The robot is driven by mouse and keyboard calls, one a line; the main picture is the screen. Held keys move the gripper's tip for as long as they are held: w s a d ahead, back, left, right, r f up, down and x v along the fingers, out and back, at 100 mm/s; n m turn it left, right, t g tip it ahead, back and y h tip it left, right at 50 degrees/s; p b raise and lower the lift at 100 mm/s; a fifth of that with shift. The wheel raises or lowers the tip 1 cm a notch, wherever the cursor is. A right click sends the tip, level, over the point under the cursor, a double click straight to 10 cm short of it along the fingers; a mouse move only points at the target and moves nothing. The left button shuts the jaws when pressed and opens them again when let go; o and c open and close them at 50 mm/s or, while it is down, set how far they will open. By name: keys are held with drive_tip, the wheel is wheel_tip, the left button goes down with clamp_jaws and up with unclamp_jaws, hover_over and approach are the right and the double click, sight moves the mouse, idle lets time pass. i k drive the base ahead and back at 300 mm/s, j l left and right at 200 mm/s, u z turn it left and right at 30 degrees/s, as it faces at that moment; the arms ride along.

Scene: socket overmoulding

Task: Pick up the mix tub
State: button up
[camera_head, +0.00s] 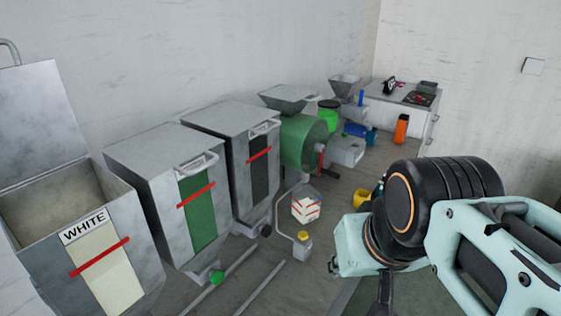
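I cannot tell for sure which thing is the mix tub. A clear container with red and white markings (306,206) stands low beyond the row of bins, near the middle of the picture. A small yellow container (361,197) sits to its right, partly hidden by my arm. My pale green and black arm fills the lower right. No gripper fingers can be made out, and nothing held shows.
An open bin labelled WHITE (62,262), a green-marked bin (172,190) and a black-marked bin (240,150) line the left. A green drum machine (304,142) stands behind. A white bench (392,110) and orange bottle (401,129) are at the back. Rails lie on the floor.

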sight(306, 205)
drive_tip(key=u, duration=1.7)
drive_tip(key=z, duration=1.75)
drive_tip(key=l, duration=0.35)
drive_tip(key=i+l+z, duration=0.1)
drive_tip(key=l, duration=0.25)
drive_tip(key=i+l, duration=0.15)
drive_tip(key=i, duration=0.25)
drive_tip(key=i+l+z, duration=0.1)
drive_tip(key=i, duration=0.3)
drive_tip(key=i+l, duration=0.25)
drive_tip(key=l, duration=0.2)
